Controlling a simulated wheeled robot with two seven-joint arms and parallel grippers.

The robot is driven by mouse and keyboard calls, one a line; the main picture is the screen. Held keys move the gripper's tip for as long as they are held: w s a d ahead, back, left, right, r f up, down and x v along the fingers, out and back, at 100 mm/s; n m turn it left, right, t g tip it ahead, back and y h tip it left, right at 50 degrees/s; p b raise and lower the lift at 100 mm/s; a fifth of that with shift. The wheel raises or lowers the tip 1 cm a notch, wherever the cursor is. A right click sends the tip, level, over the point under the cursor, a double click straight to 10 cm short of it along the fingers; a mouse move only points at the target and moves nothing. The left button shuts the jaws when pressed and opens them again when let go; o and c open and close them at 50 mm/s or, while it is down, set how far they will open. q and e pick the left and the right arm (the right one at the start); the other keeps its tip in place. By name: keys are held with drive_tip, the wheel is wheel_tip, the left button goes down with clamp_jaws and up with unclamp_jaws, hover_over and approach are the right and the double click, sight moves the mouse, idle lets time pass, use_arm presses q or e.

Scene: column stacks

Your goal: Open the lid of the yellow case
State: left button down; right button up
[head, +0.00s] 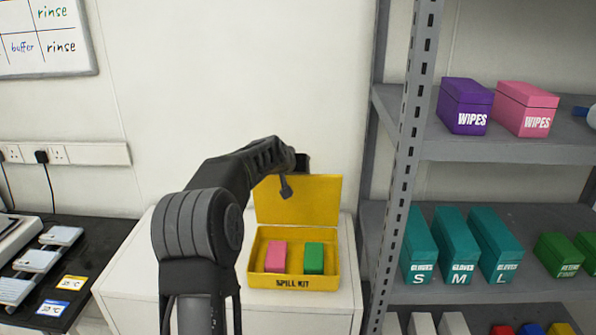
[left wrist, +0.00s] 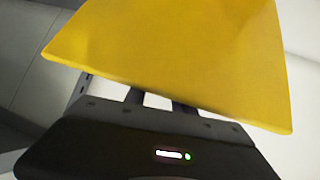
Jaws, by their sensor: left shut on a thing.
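The yellow case (head: 334,274), marked "SPILL KIT", sits on a white cabinet. Its lid (head: 318,203) stands raised, roughly upright, at the back of the case. A pink block (head: 276,257) and a green block (head: 314,258) lie inside the case. My left gripper (head: 287,187) is at the lid's upper left corner, shut on the lid. In the left wrist view the lid (left wrist: 180,50) fills the upper part, and the fingers (left wrist: 160,98) of my left gripper run up behind its edge. The fingertips are hidden there. My right gripper is not in view.
A grey shelf unit (head: 405,170) with wipes and glove boxes stands to the right. A dark bench (head: 100,240) with devices is at the left. The white cabinet top (head: 130,268) is bare left of my arm. A wall is close behind the case.

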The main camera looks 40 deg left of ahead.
use_arm(q)
drive_tip(key=shift+s+a+f, duration=0.1)
drive_tip(key=shift+s+f, duration=0.15)
drive_tip(key=shift+f, duration=0.6)
drive_tip(key=c, duration=1.2)
unclamp_jaws()
drive_tip(key=shift+w+f, duration=0.1)
drive_tip(key=shift+c, duration=0.2)
drive_tip(key=shift+o, duration=0.9)
drive_tip(key=shift+r, duration=0.2)
wheel_tip(320, 180, up, 9)
drive_tip(key=s+p, duration=0.2)
drive_tip(key=p, duration=0.2)
drive_tip(key=shift+s+a, duration=0.15)
drive_tip(key=shift+a, duration=0.15)
drive_tip(key=shift+r, duration=0.1)
